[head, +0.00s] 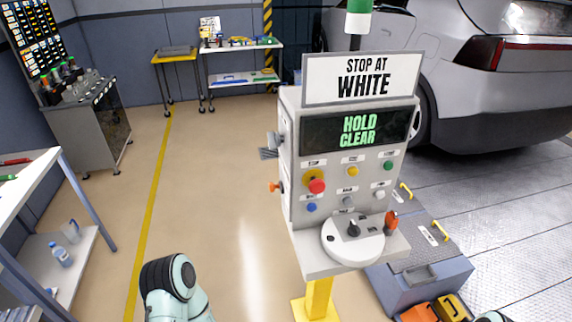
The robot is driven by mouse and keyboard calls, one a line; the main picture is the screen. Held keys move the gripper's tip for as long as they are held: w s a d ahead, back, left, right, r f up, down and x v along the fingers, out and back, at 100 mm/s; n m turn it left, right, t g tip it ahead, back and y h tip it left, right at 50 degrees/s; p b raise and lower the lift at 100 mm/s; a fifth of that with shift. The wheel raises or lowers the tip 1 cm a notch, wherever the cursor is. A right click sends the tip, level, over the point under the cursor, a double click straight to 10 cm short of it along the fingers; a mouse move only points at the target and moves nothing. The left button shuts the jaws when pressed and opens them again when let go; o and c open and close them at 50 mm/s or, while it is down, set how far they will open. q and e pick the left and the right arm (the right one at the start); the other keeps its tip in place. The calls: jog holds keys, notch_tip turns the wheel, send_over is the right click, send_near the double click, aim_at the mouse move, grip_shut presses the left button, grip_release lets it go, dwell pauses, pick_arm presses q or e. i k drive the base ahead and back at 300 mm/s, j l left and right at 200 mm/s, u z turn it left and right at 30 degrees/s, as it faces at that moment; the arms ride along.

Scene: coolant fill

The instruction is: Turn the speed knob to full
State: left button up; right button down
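A grey control console (286,170) stands ahead on a yellow post. On its lower shelf is a pale round dial plate (345,248) with a black knob (353,229), which looks like the speed knob; its small labels are too small to read. An orange-red handle (391,221) stands to the right of the knob. The console's screen (359,130) reads "HOLD CLEAR" in green. My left arm shows only as a link at the lower left, and a sliver of my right arm shows at the bottom right. Neither gripper is in view, and nothing touches the knob.
A "STOP AT WHITE" sign (362,78) tops the console. Its face carries a red mushroom button (317,186) and several coloured buttons. A grey case (425,280) sits to the right, near a silver car (480,100). A white shelf (25,170) stands at left; the floor between is clear.

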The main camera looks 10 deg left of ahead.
aim_at(274, 141)
jog(key=z, duration=0.55)
jog(key=j+z, duration=1.05)
jog(key=k+j+z, duration=0.15)
jog(key=j, duration=0.2)
jog(key=j+z, duration=0.15)
jog(key=j, duration=0.15)
jog(key=k+j+z, duration=0.15)
jog(key=k+j, duration=0.15)
jog(key=j, duration=0.25)
jog(key=k+j, duration=0.15)
jog(key=j, duration=0.25)
jog(key=k+j+z, duration=0.1)
jog(key=j, duration=0.3)
jog(key=k, duration=0.1)
